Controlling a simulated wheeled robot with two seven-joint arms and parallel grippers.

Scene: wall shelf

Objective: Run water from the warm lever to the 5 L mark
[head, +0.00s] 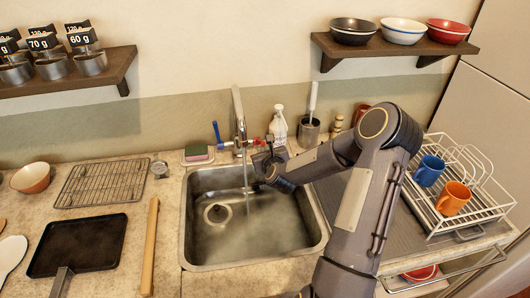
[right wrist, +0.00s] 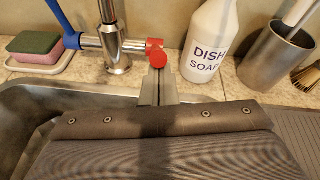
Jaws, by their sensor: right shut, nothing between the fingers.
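The tap (head: 239,120) stands behind the sink (head: 190,235). A stream of water (head: 245,175) falls from it into the basin, where hazy water lies around the visible drain (head: 217,213). The red lever (head: 258,141) is on the tap's right; its end faces me in the right wrist view (right wrist: 156,52). The blue lever (head: 217,132) points up on the left. My right gripper (head: 269,148) is shut and empty; its fingertips (right wrist: 158,74) are just at the red lever, and contact is unclear. I cannot make out the 5 L mark. My left gripper is out of view.
A soap bottle (head: 279,127) and a metal brush holder (head: 308,133) stand right of the tap. A sponge (head: 196,150) lies at left. A dish rack (head: 485,205) with a blue mug (head: 428,171) and an orange mug (head: 453,198) stands right of my arm.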

